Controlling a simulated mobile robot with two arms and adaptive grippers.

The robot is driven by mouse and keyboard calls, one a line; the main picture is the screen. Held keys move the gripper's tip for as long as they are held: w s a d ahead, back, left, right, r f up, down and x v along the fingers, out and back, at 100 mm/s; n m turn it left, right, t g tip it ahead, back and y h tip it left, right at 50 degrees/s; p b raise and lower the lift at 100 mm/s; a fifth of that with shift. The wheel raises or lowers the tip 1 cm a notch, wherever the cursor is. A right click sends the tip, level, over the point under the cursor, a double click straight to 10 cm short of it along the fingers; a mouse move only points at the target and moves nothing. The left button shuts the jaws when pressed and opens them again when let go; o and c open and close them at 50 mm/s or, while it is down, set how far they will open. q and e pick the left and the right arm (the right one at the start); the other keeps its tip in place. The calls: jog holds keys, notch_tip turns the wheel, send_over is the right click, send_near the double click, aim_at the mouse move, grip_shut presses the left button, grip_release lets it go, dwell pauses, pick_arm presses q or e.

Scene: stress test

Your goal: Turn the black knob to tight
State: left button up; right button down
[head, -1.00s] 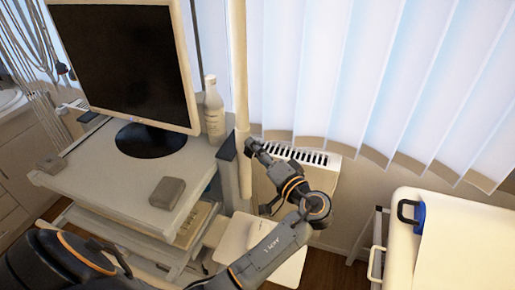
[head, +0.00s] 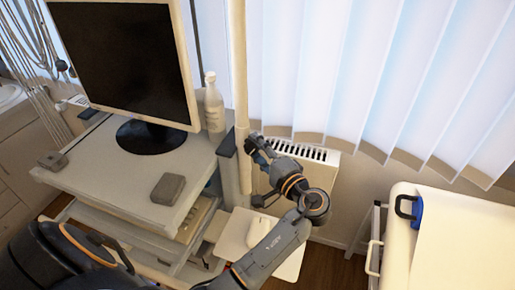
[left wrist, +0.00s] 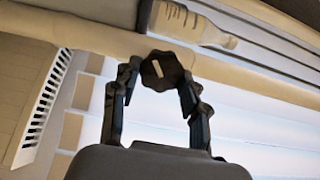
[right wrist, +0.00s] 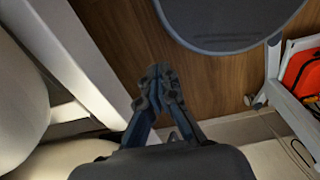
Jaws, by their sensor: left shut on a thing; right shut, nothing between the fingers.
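The black knob (left wrist: 162,71) is dark and lobed, with a short pale bar on its face. In the left wrist view it sits between the fingertips of my left gripper (left wrist: 160,83), which is shut on it from both sides. In the head view my left gripper (head: 254,145) is at the pale upright pole (head: 241,75), right of the monitor. The knob cannot be made out there behind the fingers. My right gripper (right wrist: 159,88) is shut and empty above a wooden floor in the right wrist view.
A monitor (head: 122,65) and a pale bottle (head: 213,104) stand on the cart (head: 110,165) left of the pole. A radiator (head: 300,151) and blinds are behind my left gripper. A white bed or trolley (head: 465,235) stands at right. Open floor lies between.

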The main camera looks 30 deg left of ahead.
pick_arm(q)
jog(key=o, duration=1.1)
jog(key=shift+o, duration=0.2)
